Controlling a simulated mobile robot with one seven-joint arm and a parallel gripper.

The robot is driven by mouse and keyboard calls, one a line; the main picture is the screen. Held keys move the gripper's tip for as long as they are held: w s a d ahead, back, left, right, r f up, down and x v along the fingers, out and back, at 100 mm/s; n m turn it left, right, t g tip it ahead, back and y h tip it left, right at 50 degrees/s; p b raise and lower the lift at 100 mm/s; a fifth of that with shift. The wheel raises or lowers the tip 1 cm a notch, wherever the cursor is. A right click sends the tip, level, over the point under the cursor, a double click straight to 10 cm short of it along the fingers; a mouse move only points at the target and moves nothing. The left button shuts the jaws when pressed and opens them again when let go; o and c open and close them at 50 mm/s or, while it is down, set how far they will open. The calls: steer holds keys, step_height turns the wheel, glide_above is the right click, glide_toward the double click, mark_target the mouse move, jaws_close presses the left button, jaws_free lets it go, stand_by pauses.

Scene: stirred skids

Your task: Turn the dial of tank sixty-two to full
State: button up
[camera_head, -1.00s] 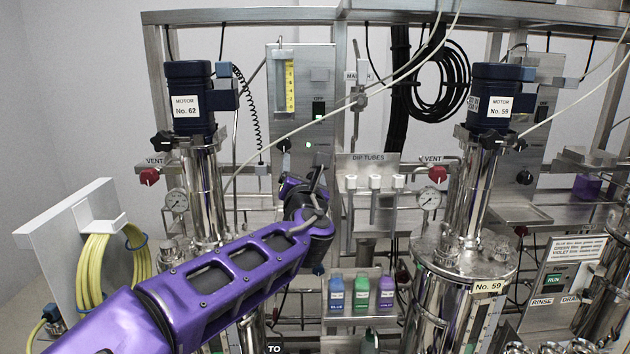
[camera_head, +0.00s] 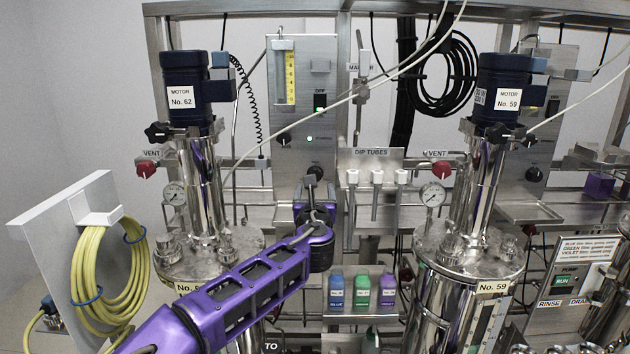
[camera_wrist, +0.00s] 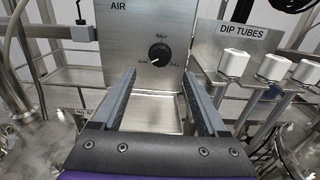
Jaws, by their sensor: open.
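The dial (camera_wrist: 159,53) is a round black knob on a steel panel marked AIR. Its white mark points to the lower left, and the word above it seems to read HALF. In the head view the lower black knob (camera_head: 315,172) on the panel beside motor No. 62 appears to be this dial. My gripper (camera_wrist: 160,76) is open and empty. Its two fingers point at the panel, with the dial showing between and just beyond their tips, apart from them. In the head view my gripper (camera_head: 314,192) is partly hidden by my wrist.
Motor No. 62 (camera_head: 188,88) stands left of the panel. Dip tubes (camera_wrist: 272,66) with white caps hang close to the right of my gripper. Colored bottles (camera_head: 361,290) stand on a shelf below. A coiled yellow hose (camera_head: 105,270) hangs at the left.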

steer(key=w, duration=0.7)
steer(key=shift+w, duration=0.3)
jaws_close()
